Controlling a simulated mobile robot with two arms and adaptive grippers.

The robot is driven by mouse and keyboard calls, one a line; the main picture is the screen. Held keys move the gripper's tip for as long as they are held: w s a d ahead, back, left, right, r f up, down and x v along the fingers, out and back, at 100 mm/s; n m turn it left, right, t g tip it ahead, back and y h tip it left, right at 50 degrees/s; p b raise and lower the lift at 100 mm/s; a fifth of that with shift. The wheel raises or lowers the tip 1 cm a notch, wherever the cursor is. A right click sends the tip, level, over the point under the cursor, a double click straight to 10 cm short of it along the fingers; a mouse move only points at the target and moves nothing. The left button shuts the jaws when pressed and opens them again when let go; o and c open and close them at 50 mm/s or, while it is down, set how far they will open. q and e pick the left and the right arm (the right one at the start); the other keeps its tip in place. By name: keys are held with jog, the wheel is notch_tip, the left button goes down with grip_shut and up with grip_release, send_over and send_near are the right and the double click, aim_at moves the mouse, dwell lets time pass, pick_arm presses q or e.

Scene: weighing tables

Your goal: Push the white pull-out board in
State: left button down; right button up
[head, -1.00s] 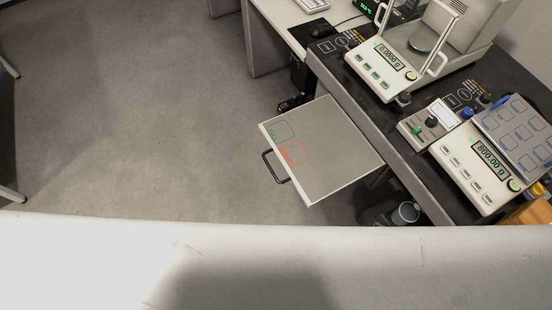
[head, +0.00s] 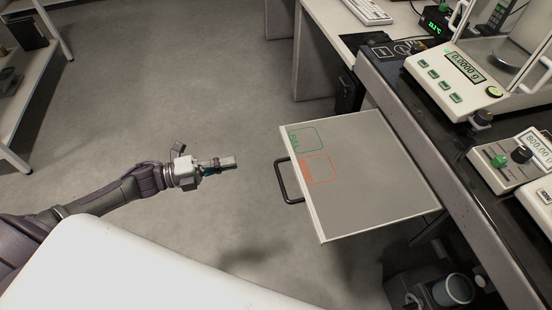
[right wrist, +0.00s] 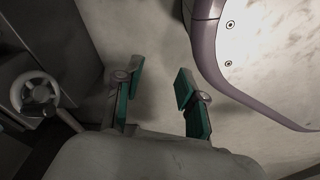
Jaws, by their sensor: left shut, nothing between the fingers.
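The white pull-out board (head: 375,165) is out from under the dark bench in the head view. It has a black handle (head: 283,182) on its left front edge and a green and a red outline printed on top. My left gripper (head: 232,161) is shut and empty, to the left of the handle and apart from it, its fingers pointing toward the board. My right gripper (right wrist: 157,95) shows in the right wrist view with its two green-padded fingers apart and nothing between them. It does not show in the head view.
A white shelf (head: 45,25) stands far left. The floor between is clear.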

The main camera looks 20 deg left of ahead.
pick_arm(q)
jog(key=x, duration=1.3)
jog(key=shift+w+d, duration=0.25)
pick_arm(e)
jog(key=shift+s+d+f, duration=0.1)
jog(key=shift+s+f, duration=0.25)
jog(key=shift+s, duration=0.25)
